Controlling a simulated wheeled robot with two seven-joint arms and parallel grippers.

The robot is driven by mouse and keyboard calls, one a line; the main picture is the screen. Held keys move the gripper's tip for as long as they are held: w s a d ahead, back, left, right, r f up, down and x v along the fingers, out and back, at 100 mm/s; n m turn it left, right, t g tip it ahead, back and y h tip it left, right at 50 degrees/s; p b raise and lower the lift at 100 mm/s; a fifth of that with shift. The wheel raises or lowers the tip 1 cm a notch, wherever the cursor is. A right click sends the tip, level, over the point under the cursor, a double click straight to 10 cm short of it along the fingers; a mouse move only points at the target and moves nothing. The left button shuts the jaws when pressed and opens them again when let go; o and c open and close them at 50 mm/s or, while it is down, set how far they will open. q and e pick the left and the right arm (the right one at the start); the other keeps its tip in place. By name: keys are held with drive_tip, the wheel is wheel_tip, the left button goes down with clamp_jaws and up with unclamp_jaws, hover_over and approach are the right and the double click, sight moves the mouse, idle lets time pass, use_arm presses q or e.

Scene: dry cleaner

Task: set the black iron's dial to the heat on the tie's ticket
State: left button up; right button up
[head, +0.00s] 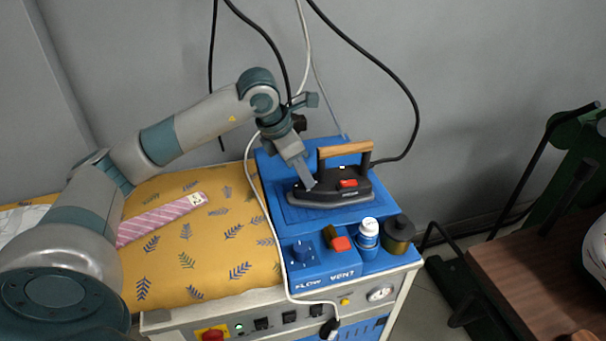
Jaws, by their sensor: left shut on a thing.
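The black iron (350,188) stands flat on the blue rest, with a wooden handle on top and a red part on its side. My left gripper (308,184) comes down from above onto the left end of the iron. It is shut on the iron's dial, which its fingers hide, so I cannot read the setting. The pink tie (160,219) lies on the yellow leaf-patterned board to the left. A small pale ticket (195,200) lies at its upper right end; its marking is too small to read.
Black and pale cables hang behind the iron. A brown table (525,262) stands right.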

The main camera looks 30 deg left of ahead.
use_arm(q)
drive_tip(key=shift+w+a+f+m+h+b, duration=0.1)
drive_tip(key=shift+m+h+b, duration=0.3)
drive_tip(key=shift+m+b, duration=0.5)
drive_tip(key=shift+m+g+b, duration=0.3)
drive_tip(key=shift+m+b, duration=0.05)
drive_tip(key=shift+m, duration=0.55)
drive_tip(key=shift+w+a+m+g+h+b, duration=0.1)
drive_tip(key=shift+m+g+h+b, duration=0.35)
drive_tip(key=shift+m, duration=0.75)
drive_tip(key=shift+r+m+g+h+b, duration=0.25)
drive_tip(key=shift+m+g+b, duration=0.1)
drive_tip(key=shift+m, duration=0.75)
use_arm(e)
drive_tip(key=s+d+f+g+h, duration=0.1)
drive_tip(key=s+d+f+g, duration=0.2)
drive_tip(key=d, duration=0.1)
drive_tip(key=shift+s+d, duration=0.2)
drive_tip(key=shift+s, duration=0.2)
use_arm(q)
drive_tip(key=o, duration=1.1)
drive_tip(key=shift+c, duration=0.2)
drive_tip(key=shift+f, duration=0.1)
